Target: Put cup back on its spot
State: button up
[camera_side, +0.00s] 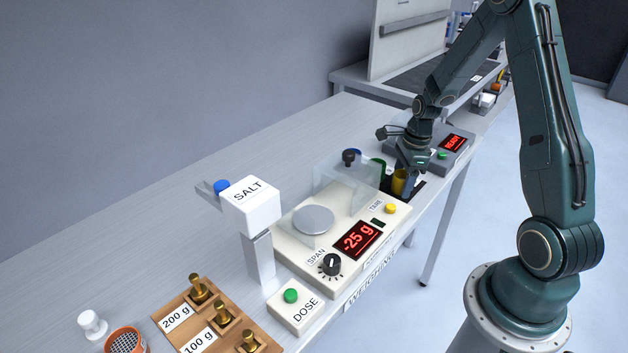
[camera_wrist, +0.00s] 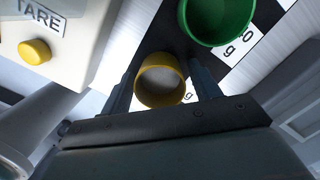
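The yellow cup (camera_side: 399,182) is upright at the dark mat (camera_side: 420,189) behind the scale. It also shows in the wrist view (camera_wrist: 160,82), with a pale grey inside. My gripper (camera_side: 410,164) is low over it, with one finger on each side; in the wrist view the fingers (camera_wrist: 161,88) lie against the cup's sides. I cannot tell whether the cup's base touches the mat. The green cup (camera_wrist: 216,18) stands close beside it on the mat, partly hidden in the side view (camera_side: 378,168).
The scale (camera_side: 313,219) reads -25 g and its pan is empty. Its clear cover (camera_side: 345,188) stands near the cups. The salt hopper (camera_side: 250,205), dose button (camera_side: 291,296) and brass weights (camera_side: 198,290) are nearer the camera. A device reading READY (camera_side: 452,143) is behind my gripper.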

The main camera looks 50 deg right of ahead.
jog(key=shift+r, duration=0.1)
notch_tip(320, 180, up, 12)
jog(key=s+d, duration=0.1)
dwell(0.9)
jog(key=shift+r, duration=0.1)
dwell(0.4)
jog(key=s+a+r+n+t+h, duration=0.15)
jog(key=s+a+r+n, duration=0.25)
jog(key=a+r+n, duration=0.75)
jog(key=s+a+r+n+t, duration=0.1)
jog(key=s+a+n+t, duration=0.2)
jog(key=s+a+n, duration=0.7)
jog(key=shift+s+a+r+n, duration=0.35)
jog(key=shift+a+n, duration=0.15)
jog(key=shift+n, duration=2.25)
